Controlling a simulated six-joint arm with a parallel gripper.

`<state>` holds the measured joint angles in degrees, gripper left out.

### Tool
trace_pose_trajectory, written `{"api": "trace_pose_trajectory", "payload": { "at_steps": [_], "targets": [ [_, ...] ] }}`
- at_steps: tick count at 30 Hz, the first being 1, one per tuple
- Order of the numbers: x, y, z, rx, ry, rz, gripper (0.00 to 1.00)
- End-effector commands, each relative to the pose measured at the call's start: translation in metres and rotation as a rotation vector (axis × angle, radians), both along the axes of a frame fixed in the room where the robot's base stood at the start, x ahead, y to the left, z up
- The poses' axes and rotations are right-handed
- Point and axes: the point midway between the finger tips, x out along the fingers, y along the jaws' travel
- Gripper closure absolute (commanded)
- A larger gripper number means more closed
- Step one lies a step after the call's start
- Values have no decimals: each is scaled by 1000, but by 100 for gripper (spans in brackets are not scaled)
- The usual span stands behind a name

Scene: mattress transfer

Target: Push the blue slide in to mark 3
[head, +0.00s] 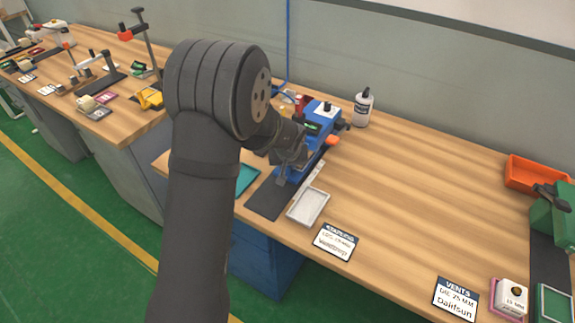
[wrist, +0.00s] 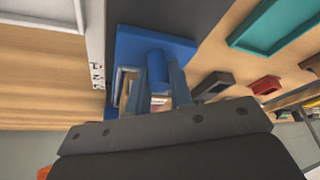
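The blue slide (head: 322,138) is part of a blue fixture on the bench, partly hidden behind my gripper (head: 291,160) in the head view. In the wrist view the blue slide's front plate (wrist: 125,47) and its round blue knob (wrist: 157,70) are straight ahead of my gripper (wrist: 157,88). The fingers reach up near the knob; I cannot tell whether they touch it or are closed. A pale scale strip (head: 313,180) runs beside the slide over a dark mat (head: 268,198). Its printed marks (wrist: 98,76) are too small to read.
A white tray (head: 309,206) and a label card (head: 336,242) lie in front of the fixture. A teal tray (head: 247,178) lies to its left and a white bottle (head: 362,108) behind it. An orange bin (head: 536,174) stands far right. The bench middle is clear.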

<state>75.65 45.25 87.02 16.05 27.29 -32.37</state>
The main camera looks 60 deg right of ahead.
Motion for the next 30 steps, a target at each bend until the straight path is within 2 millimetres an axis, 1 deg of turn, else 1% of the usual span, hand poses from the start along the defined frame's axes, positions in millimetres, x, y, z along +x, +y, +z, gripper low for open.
{"api": "trace_pose_trajectory", "payload": {
  "at_steps": [5,12,15,23,24,25,30],
  "targets": [
    [0,-1,0,0,0,0,100],
    [0,-28,0,-1,-1,-1,100],
    [0,-34,0,-1,-1,-1,100],
    [0,-36,1,-5,-2,-2,100],
    [0,-36,1,-6,-1,-2,76],
    [0,-36,1,-6,-1,-2,71],
    [0,-35,1,-3,0,-2,71]
  ]
}}
